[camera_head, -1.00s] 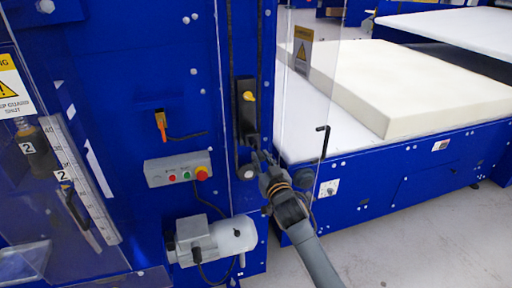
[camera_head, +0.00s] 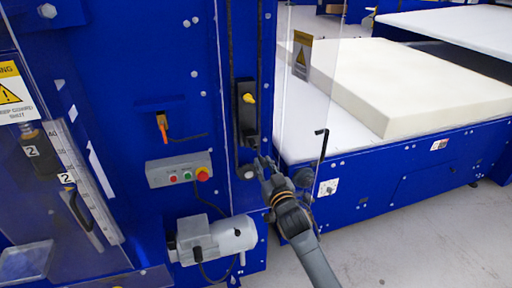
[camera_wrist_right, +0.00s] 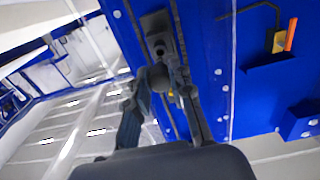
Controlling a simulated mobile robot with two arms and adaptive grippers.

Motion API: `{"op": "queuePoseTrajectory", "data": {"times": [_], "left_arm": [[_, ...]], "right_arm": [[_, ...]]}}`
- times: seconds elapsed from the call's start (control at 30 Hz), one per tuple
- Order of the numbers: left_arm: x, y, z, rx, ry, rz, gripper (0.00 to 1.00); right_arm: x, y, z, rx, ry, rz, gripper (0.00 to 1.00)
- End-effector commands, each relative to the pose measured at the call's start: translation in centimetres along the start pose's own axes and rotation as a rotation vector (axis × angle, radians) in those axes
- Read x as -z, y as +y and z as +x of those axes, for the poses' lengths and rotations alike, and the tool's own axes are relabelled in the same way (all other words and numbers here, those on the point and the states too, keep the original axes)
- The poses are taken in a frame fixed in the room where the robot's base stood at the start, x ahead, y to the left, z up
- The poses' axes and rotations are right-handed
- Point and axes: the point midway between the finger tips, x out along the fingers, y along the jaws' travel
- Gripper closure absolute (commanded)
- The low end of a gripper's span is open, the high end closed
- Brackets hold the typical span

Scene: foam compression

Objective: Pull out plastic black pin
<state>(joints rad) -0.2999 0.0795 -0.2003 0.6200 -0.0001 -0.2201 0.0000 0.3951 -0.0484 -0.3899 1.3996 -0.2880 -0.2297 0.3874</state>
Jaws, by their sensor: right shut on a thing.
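The black plastic pin shows in the right wrist view as a dark rounded knob (camera_wrist_right: 158,78) between my fingers. Its other end is hard to make out. It is close to a black bracket (camera_wrist_right: 157,32) on the blue machine frame. In the head view this black housing (camera_head: 246,112) has a yellow knob (camera_head: 249,98) and stands upright on the blue column. My right gripper (camera_head: 261,161) is just below and right of the housing's lower end, shut on the pin. It also shows in the wrist view (camera_wrist_right: 158,82). My left gripper is out of view.
A grey control box (camera_head: 179,169) with coloured buttons and a grey motor (camera_head: 215,239) are left of my right arm. A clear guard panel and a black handle (camera_head: 321,143) are to the right. A white foam block (camera_head: 410,85) lies on the conveyor behind.

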Motion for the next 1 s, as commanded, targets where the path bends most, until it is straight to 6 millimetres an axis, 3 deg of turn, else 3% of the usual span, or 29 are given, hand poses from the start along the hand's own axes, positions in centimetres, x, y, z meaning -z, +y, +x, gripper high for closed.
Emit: {"op": "queuePoseTrajectory", "data": {"times": [0.43, 0.83, 1.0], "left_arm": [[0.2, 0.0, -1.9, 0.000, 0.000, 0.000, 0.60], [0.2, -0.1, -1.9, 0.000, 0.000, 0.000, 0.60], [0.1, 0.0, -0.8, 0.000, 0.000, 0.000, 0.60]], "right_arm": [[0.2, 0.0, -2.6, 0.000, 0.001, -0.002, 1.00], [0.0, 0.0, -3.0, 0.000, 0.001, -0.001, 1.00], [-2.1, 0.0, -5.0, -0.010, -0.003, 0.002, 1.00]]}}
